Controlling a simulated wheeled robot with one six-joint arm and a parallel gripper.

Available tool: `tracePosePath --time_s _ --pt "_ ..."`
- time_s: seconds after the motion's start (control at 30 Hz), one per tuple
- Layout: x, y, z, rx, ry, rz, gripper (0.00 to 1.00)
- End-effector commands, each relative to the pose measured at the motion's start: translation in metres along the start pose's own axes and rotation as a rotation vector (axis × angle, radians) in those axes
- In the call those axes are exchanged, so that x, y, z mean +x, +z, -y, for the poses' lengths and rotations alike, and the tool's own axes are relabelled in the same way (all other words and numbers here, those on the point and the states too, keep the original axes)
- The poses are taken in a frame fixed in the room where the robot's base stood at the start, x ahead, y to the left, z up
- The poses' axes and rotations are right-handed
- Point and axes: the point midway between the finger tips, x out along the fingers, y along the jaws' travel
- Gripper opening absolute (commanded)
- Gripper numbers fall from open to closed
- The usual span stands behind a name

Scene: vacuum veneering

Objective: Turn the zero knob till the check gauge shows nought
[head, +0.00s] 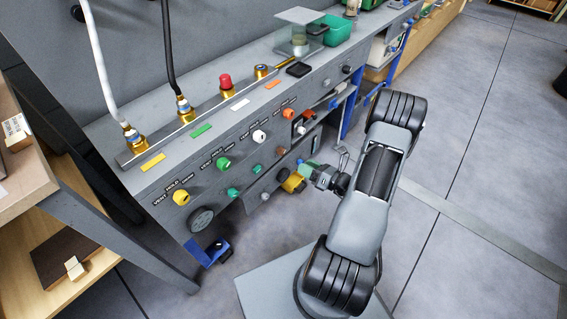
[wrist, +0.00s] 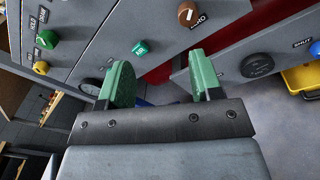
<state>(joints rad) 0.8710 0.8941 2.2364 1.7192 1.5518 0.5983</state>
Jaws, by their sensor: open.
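My gripper (wrist: 160,82) is open and empty. In the wrist view its two green fingers stand apart in front of the grey bench panel (wrist: 90,35). In the head view my gripper (head: 306,172) is at the panel's lower front edge. A brown knob (wrist: 187,14) with a white mark lies above the right finger, apart from it; its lettering is hard to read. A small green knob (wrist: 140,47) shows beyond the gap between the fingers. A dark round disc (wrist: 257,65) is on the panel to the right. I cannot tell which item is the check gauge; no needle is readable.
The panel carries several other knobs, among them yellow (head: 181,197), green (head: 223,163) and white (head: 259,136). A red button (head: 225,81) and hose fittings (head: 134,136) stand on the bench top. A wooden shelf unit (head: 25,185) is at left. The floor at right is clear.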

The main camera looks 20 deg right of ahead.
Motion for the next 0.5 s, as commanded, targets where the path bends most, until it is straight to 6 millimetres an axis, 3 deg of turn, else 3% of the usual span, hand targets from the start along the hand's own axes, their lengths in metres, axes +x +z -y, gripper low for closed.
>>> tracePosePath --time_s 0.03,0.1,0.23,0.5 --pt "-0.005 -0.011 0.014 0.034 -0.033 0.031 0.59" --pt "-0.009 -0.015 0.023 0.061 -0.064 0.061 0.59" --pt "-0.003 -0.018 0.031 0.084 -0.086 0.086 0.59" --pt "0.046 -0.014 0.035 0.082 -0.084 0.085 0.59"
